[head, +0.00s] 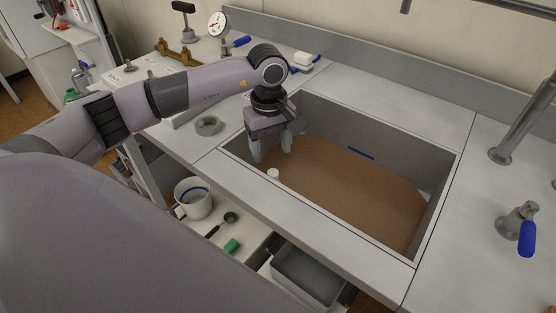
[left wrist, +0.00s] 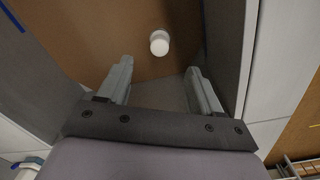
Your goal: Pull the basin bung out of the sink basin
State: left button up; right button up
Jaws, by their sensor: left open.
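The sink basin (head: 333,149) is a grey rectangular tub set in the worktop, with brown murky content covering its floor. A small white knob, which looks like the basin bung (head: 273,174), stands up near the basin's front left corner. It also shows as a white round-topped cylinder in the left wrist view (left wrist: 159,42). My left gripper (head: 271,155) is open and empty at the basin's left end, fingers pointing down. In the left wrist view the bung lies beyond the fingertips (left wrist: 158,75), apart from them. The bung's lower part is hidden. My right gripper is not in view.
A tap (head: 527,118) and a blue-handled valve (head: 525,230) stand right of the basin. A grey ring (head: 209,125) lies on the worktop to the left. Below the front edge are a white mug (head: 194,203) and a grey bin (head: 307,277).

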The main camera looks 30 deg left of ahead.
aim_at(273, 171)
pick_arm(q)
notch_tip(273, 171, down, 2)
jog(key=shift+f+b, duration=0.2)
jog(key=shift+b, duration=0.35)
jog(key=shift+f, duration=0.35)
notch_tip(273, 171, down, 6)
jog(key=shift+f, duration=0.25)
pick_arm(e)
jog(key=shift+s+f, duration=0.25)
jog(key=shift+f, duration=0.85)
pick_arm(q)
jog(key=shift+w, duration=0.1)
grip_shut()
jog(key=shift+r, duration=0.3)
jog(key=shift+r+p, duration=0.25)
jog(key=shift+p, duration=0.15)
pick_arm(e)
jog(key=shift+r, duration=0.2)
pick_arm(q)
jog(key=shift+r, duration=0.25)
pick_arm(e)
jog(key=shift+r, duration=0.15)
